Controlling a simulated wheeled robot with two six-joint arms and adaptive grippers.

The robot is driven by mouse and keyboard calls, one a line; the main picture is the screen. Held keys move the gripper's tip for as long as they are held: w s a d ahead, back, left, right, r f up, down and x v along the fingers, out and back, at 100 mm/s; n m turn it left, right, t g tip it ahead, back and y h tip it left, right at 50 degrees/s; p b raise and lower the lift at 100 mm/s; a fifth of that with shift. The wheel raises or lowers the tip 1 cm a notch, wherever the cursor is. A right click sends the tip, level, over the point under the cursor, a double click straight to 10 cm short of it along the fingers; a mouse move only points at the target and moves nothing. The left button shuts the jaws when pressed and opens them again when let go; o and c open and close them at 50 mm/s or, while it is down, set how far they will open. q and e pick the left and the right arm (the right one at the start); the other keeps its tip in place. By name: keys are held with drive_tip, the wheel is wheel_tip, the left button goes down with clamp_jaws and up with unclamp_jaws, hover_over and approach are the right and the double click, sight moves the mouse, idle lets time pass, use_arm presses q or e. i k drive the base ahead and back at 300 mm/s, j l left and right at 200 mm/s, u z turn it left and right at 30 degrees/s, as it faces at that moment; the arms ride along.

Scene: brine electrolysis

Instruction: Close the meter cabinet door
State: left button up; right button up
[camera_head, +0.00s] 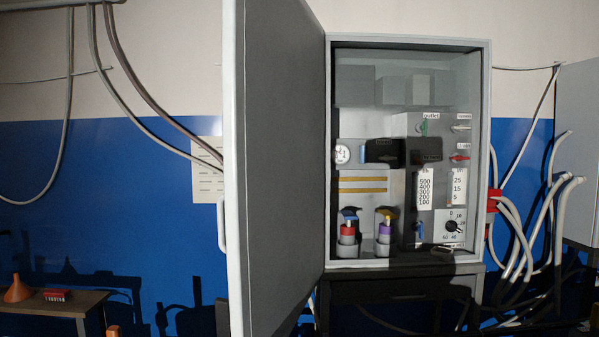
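The grey meter cabinet (485,150) stands at the centre right on a dark stand. Its door (280,170) is hinged on the cabinet's left side and stands wide open, swung out toward me. A white handle (221,225) shows at the door's left, outer edge. Inside the cabinet are gauges, labelled scales, a dial (451,226), and two bottles with a red band (347,231) and a purple band (384,231). Neither of my grippers is in view. The open door hides part of the wall behind it.
A small table (50,303) with an orange funnel (17,290) and a red rack (56,295) stands at the lower left. Grey hoses (530,230) hang to the right of the cabinet, beside another grey panel (578,150). A paper sheet (207,170) is on the wall behind the door.

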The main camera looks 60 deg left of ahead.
sight(273, 55)
drive_tip(key=k+j+u, duration=0.85)
drive_tip(key=j+u, duration=0.15)
drive_tip(key=j, duration=0.1)
